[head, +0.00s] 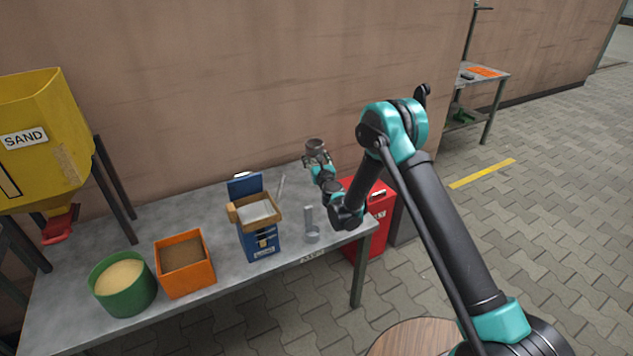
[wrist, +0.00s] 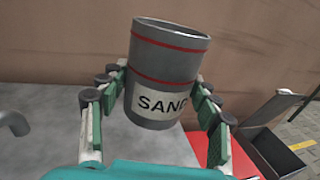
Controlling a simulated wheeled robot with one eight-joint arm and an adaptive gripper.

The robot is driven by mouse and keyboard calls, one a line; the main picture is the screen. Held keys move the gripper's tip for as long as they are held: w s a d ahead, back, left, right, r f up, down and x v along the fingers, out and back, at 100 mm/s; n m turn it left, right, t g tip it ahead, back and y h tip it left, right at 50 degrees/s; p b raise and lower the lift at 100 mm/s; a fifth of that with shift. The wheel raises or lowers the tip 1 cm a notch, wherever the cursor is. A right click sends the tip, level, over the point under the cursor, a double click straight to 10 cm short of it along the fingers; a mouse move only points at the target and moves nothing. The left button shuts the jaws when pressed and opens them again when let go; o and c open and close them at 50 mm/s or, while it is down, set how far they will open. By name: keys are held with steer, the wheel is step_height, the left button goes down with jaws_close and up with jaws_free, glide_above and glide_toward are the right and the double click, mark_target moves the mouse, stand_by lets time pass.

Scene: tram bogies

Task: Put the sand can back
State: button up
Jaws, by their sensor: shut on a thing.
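The sand can is a grey metal cylinder with two red bands and a white label reading SAND. It fills the middle of the wrist view (wrist: 165,80), and it also shows small above the far right part of the bench in the head view (head: 315,145). My gripper (head: 317,160) is shut around the can, with fingers on its left and right sides in the wrist view (wrist: 160,105). The can looks slightly tilted in the wrist view. Its inside is hidden.
On the grey bench (head: 130,240) stand a green tub of sand (head: 125,300), an orange bin (head: 190,282), a blue box (head: 262,244) with an open lid and a small metal holder (head: 312,236). A yellow SAND hopper (head: 60,165) stands left. A red bin (head: 372,240) is beside the bench's right end.

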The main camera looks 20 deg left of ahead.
step_height(320, 180, down, 12)
steer(key=shift+r, duration=0.2)
stand_by(0.4)
steer(key=shift+f, duration=0.1)
steer(key=o, duration=1.2)
